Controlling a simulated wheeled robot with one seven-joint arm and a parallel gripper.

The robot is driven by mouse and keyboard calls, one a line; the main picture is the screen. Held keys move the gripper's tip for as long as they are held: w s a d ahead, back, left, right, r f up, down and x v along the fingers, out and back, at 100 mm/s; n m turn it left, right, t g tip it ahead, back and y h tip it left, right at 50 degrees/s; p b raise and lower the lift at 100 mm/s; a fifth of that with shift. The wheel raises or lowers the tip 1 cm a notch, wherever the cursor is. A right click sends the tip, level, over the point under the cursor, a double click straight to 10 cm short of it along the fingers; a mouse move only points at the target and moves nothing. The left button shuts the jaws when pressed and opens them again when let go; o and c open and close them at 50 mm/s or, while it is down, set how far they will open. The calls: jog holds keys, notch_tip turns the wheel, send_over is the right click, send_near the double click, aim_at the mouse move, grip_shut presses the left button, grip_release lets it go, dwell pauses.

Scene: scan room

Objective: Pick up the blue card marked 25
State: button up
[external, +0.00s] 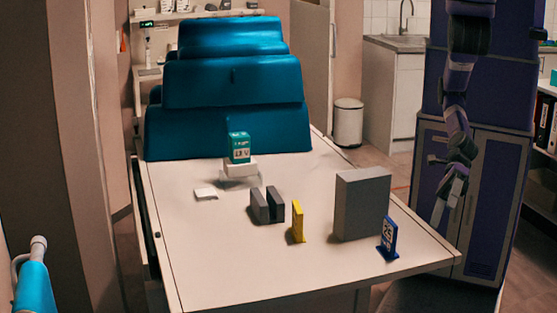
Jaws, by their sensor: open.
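The blue card marked 25 (387,238) stands upright on the table (240,285), near its right front edge. A grey block (362,205) stands close behind and to the left of it. My arm hangs down at the right, and my gripper (437,214) is beyond the table's right edge, apart from the card and somewhat above it in the picture. The gripper is open, with nothing visible between its fingers, which show small and dark.
A yellow card (298,222) and a dark slotted holder (267,205) stand left of the grey block. A green-and-white box (239,147) sits on a white stand (240,170), beside a small white piece (205,194). The table's front is clear.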

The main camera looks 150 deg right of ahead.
aim_at(388, 226)
jog(key=w+d+n+h, duration=0.1)
jog(key=w, duration=0.1)
jog(key=w+d+n+h, duration=0.1)
jog(key=w+h, duration=0.1)
jog(key=w, duration=0.1)
jog(key=w+d+n+h+b, duration=0.1)
jog(key=w, duration=0.1)
jog(key=shift+w+d+f+g, duration=0.2)
jog(key=shift+w+g, duration=0.1)
jog(key=w+d+h, duration=0.1)
jog(key=w+d+r+g+h, duration=0.1)
jog(key=h, duration=0.1)
jog(key=w+d+g+h+b, duration=0.1)
jog(key=w, duration=0.1)
jog(key=shift+r+n+h, duration=0.3)
jog(key=shift+r, duration=0.05)
jog(key=shift+w+d+r+g+h, duration=0.4)
jog(key=shift+r+g+h, duration=0.15)
jog(key=shift+g+h, duration=0.15)
jog(key=shift+p+x, duration=0.3)
jog(key=shift+x, duration=3.55)
jog(key=shift+s, duration=0.1)
jog(key=c, duration=1.5)
